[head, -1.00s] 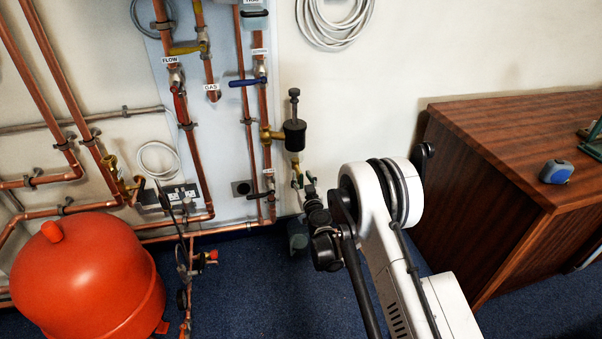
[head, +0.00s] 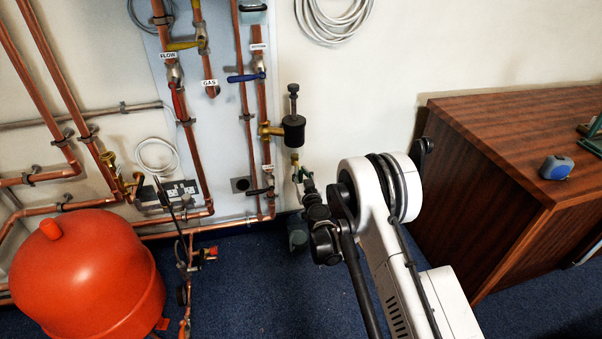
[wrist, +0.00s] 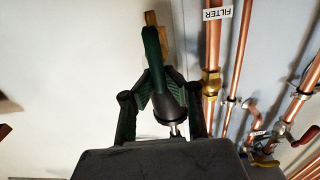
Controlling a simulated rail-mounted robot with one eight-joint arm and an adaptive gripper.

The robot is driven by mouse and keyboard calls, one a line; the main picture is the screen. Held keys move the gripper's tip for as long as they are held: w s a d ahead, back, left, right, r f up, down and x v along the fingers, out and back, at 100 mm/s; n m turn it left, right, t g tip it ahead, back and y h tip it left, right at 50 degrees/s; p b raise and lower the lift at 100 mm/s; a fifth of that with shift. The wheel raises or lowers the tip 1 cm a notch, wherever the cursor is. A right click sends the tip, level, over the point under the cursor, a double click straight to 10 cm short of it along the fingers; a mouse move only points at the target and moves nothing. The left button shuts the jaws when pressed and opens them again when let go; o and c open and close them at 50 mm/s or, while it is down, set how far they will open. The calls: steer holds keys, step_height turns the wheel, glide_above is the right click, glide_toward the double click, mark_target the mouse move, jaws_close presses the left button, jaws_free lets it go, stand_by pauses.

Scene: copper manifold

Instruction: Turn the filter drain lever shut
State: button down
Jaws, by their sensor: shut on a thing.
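The filter drain lever is a green handle (wrist: 154,55) in the wrist view, with a brass part (wrist: 152,20) behind its upper end. My gripper (wrist: 160,83) is shut on it, its dark fingers on either side of the handle's lower end. In the head view the lever is a small green shape (head: 299,171) below the black filter body (head: 294,132), and my gripper (head: 305,184) reaches it from the lower right. My wrist and fingers partly cover it there, so the exact lever angle is hard to tell.
A copper pipe with an upside-down FILTER label (wrist: 217,13) runs close beside my gripper in the wrist view. A blue lever valve (head: 246,77) and a black lever (head: 260,190) are to the left. A red vessel (head: 88,270) stands lower left; a wooden cabinet (head: 500,190) is at right.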

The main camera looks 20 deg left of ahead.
steer(key=shift+m, duration=0.3)
steer(key=shift+w+d+f+m, duration=0.25)
steer(key=shift+d+f+m, duration=0.15)
steer(key=shift+m, duration=2.55)
steer(key=shift+w+d+f+m, duration=0.3)
steer(key=shift+f+m, duration=0.25)
steer(key=shift+m, duration=2.45)
steer(key=shift+w+d+f+m, duration=0.2)
steer(key=shift+d+f+m, duration=0.2)
steer(key=shift+m, duration=2.55)
steer(key=c, duration=1.8)
jaws_free()
steer(key=shift+f, duration=0.1)
steer(key=shift+o, duration=0.2)
